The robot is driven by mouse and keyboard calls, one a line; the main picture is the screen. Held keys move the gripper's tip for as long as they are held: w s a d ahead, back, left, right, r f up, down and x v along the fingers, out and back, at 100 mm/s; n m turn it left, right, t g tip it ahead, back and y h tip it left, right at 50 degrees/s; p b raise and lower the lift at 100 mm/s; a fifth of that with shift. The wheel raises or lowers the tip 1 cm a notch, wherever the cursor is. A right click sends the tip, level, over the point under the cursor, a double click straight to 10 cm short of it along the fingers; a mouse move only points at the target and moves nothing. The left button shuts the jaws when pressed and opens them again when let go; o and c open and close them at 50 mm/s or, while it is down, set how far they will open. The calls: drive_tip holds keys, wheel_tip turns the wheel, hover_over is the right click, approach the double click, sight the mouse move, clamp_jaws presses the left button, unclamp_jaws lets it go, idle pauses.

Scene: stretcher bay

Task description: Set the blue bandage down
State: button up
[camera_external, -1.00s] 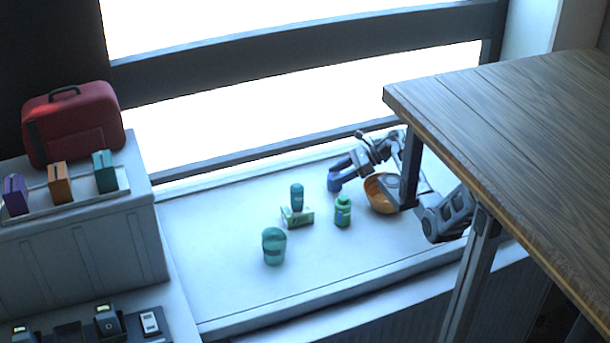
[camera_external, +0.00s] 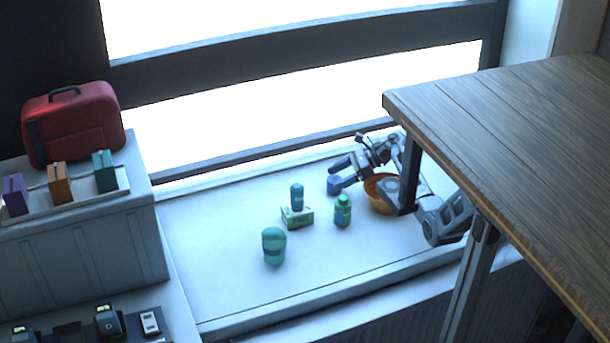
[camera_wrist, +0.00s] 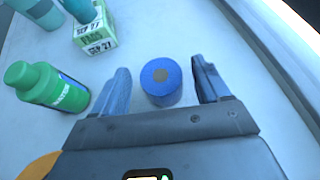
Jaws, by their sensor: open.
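The blue bandage (camera_external: 334,185) is a short blue roll standing on the white surface near the window side. In the wrist view the bandage (camera_wrist: 161,82) shows its round top with a darker core, between my two fingers. My gripper (camera_wrist: 161,85) is open, with a visible gap on each side of the bandage. In the external view my gripper (camera_external: 342,174) is just above and beside the bandage.
An orange bowl (camera_external: 379,205) stands right of the bandage, under my arm. A green bottle (camera_external: 342,211), a green-white box (camera_external: 297,217) with a teal roll (camera_external: 297,197) on it, and a teal cup (camera_external: 273,247) stand nearby. A wooden tabletop (camera_external: 500,130) overhangs the right side.

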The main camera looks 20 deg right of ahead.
drive_tip(key=shift+f, duration=0.1)
drive_tip(key=shift+r, duration=0.2)
drive_tip(key=b+v, duration=0.1)
drive_tip(key=v, duration=1.1)
drive_tip(key=shift+r, duration=0.45)
drive_tip(key=s+a+r+m+t+y, duration=0.2)
drive_tip(key=s+a+m+t+y, duration=0.25)
drive_tip(key=s+m, duration=0.35)
drive_tip(key=s+a+r+m+t+y, duration=0.1)
drive_tip(key=s+a+m+t+y, duration=0.2)
drive_tip(key=s+a+m+t, duration=0.5)
drive_tip(key=s+d+m+h, duration=0.4)
drive_tip(key=s+m+h, duration=0.2)
drive_tip(key=s+m, duration=0.3)
drive_tip(key=s+d+f+m+h, duration=0.1)
drive_tip(key=s+d+m+h, duration=0.3)
drive_tip(key=s+m+h, duration=0.3)
drive_tip(key=s+d+f+m+h, duration=0.1)
drive_tip(key=s+d+m+h, duration=0.2)
drive_tip(key=s+m, duration=0.9)
drive_tip(key=m+h, duration=0.3)
drive_tip(key=m, duration=0.4)
drive_tip(key=shift+s+d, duration=0.3)
drive_tip(key=shift+d, duration=0.1)
